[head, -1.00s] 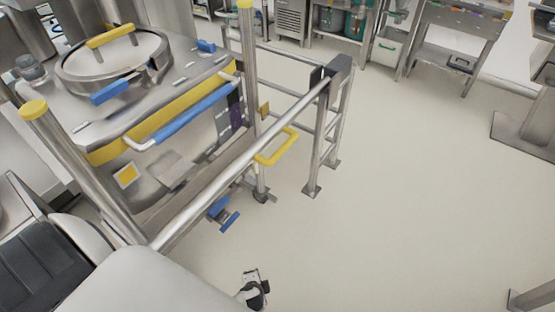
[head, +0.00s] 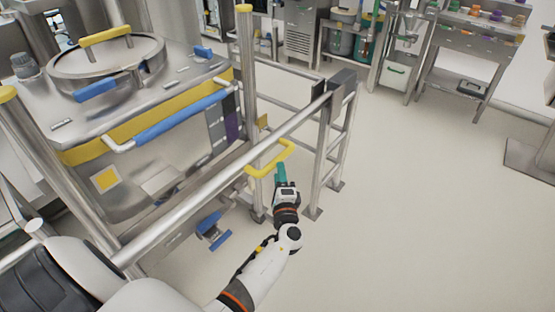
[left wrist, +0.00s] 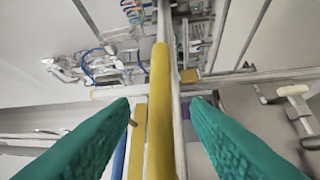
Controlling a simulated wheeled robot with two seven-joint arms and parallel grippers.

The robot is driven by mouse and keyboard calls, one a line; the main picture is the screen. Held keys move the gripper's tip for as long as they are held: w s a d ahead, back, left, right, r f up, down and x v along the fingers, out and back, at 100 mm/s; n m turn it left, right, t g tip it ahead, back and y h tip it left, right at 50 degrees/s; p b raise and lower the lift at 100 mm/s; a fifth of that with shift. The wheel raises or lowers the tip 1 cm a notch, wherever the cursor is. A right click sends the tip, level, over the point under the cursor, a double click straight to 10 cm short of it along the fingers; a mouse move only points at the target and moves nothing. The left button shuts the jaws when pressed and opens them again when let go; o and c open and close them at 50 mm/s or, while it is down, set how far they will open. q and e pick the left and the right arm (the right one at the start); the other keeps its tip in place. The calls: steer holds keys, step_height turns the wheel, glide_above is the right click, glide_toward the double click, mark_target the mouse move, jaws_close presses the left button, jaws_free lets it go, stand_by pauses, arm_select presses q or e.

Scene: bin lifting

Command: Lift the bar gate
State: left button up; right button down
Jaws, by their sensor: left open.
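The bar gate (head: 200,198) is a long silver bar running diagonally in the head view, from the near left to a dark bracket on a post at its far end. A yellow loop handle (head: 278,162) sticks out from its side. My left gripper (head: 281,169) has teal fingers and is just below the handle, pointing up at it. In the left wrist view the teal fingers (left wrist: 160,110) are spread apart. The yellow handle (left wrist: 160,90) lies between them in that picture, with no visible contact. My right gripper is not in view.
A steel machine with a round lid (head: 110,65) and a blue rail (head: 180,118) stands behind the gate. Steel posts and a frame (head: 330,140) hold the gate's far end. A blue pedal (head: 212,230) is low beneath it. The floor to the right is clear.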

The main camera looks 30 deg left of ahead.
mark_target(277, 160)
arm_select(q)
steer(key=x, duration=0.6)
steer(key=shift+c, duration=0.5)
jaws_close()
